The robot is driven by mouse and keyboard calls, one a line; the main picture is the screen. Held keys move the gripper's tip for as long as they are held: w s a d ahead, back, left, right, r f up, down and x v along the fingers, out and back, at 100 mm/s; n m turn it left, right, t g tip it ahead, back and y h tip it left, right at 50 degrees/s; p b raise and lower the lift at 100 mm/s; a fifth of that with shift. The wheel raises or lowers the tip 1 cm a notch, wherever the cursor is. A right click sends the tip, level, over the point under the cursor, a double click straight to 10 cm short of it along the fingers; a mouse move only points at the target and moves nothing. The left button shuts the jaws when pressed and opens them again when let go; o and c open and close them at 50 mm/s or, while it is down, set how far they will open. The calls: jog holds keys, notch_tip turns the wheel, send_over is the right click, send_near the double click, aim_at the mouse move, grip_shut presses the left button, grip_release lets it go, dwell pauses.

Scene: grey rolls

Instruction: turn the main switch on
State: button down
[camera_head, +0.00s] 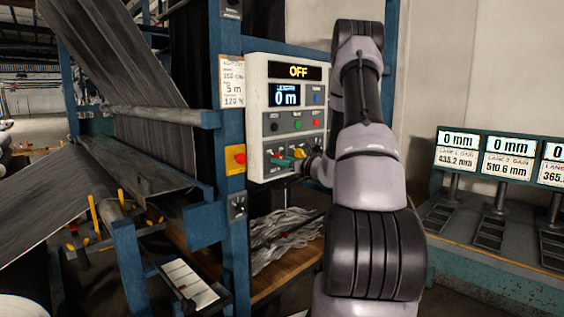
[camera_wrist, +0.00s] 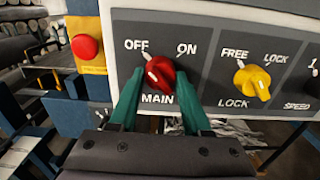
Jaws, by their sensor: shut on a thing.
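The main switch is a red rotary knob (camera_wrist: 161,74) on a grey panel in the wrist view, with OFF at its upper left, ON at its upper right and MAIN below. Its white pointer mark leans up and left, towards OFF. My gripper (camera_wrist: 158,88) has its green fingers on both sides of the knob and is shut on it. In the head view my gripper (camera_head: 282,159) is at the lower left of the white control box (camera_head: 258,125). The display (camera_head: 299,72) on top of the box reads OFF.
A yellow FREE/LOCK knob (camera_wrist: 252,82) sits right of the main switch, with a SPEED knob (camera_wrist: 315,88) partly cut off beyond it. A red button on a yellow plate (camera_head: 236,159) is left of the box. A blue post (camera_head: 233,215) stands beside it.

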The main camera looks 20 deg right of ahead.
jog(key=m, duration=0.4)
jog(key=shift+m, duration=0.4)
jog(key=m, duration=0.4)
jog(key=shift+m, duration=0.3)
jog(key=shift+s+m, duration=0.1)
jog(key=shift+m, duration=4)
jog(key=shift+c, duration=1.8)
grip_release()
